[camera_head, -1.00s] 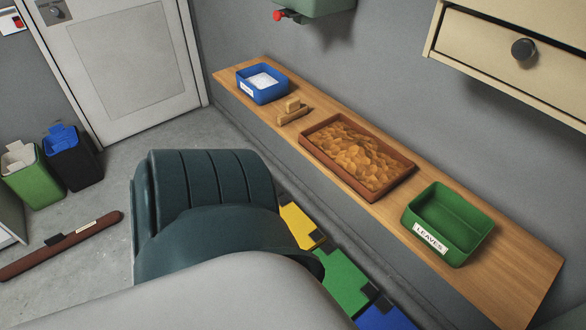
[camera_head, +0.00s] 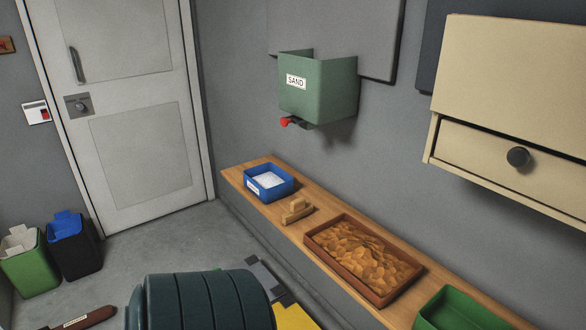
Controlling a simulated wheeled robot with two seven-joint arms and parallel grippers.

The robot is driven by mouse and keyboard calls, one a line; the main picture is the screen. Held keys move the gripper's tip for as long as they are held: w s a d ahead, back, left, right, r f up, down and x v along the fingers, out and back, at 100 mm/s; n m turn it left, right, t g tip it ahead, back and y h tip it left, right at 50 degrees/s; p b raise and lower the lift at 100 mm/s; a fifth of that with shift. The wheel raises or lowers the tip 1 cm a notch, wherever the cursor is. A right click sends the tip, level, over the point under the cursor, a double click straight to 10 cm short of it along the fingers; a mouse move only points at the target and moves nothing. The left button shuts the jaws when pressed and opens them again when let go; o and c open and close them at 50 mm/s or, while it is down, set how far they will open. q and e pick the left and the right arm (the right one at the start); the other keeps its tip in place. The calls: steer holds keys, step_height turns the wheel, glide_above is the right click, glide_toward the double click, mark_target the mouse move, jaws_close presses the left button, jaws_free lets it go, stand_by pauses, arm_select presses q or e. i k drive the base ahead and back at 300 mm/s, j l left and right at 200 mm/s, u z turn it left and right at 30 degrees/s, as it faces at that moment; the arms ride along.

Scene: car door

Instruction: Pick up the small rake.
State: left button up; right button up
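I cannot make out a small rake in this view. A small tan wooden object (camera_head: 297,210) lies on the wooden shelf, between the blue tray (camera_head: 268,182) and the brown tray (camera_head: 364,260) of orange-brown leaves; I cannot tell exactly what it is. The blue tray holds white material. A green tray (camera_head: 463,312) is cut off at the lower right. Neither of my grippers is in view.
A large dark green ribbed shape (camera_head: 205,303) blocks the bottom. A green sand dispenser (camera_head: 318,87) and a cream drawer cabinet (camera_head: 510,150) hang over the shelf (camera_head: 237,178). Green (camera_head: 30,266) and black (camera_head: 74,247) bins stand left, near a door (camera_head: 140,120).

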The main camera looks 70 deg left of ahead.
mark_target(298, 209)
steer(key=u, duration=2.1)
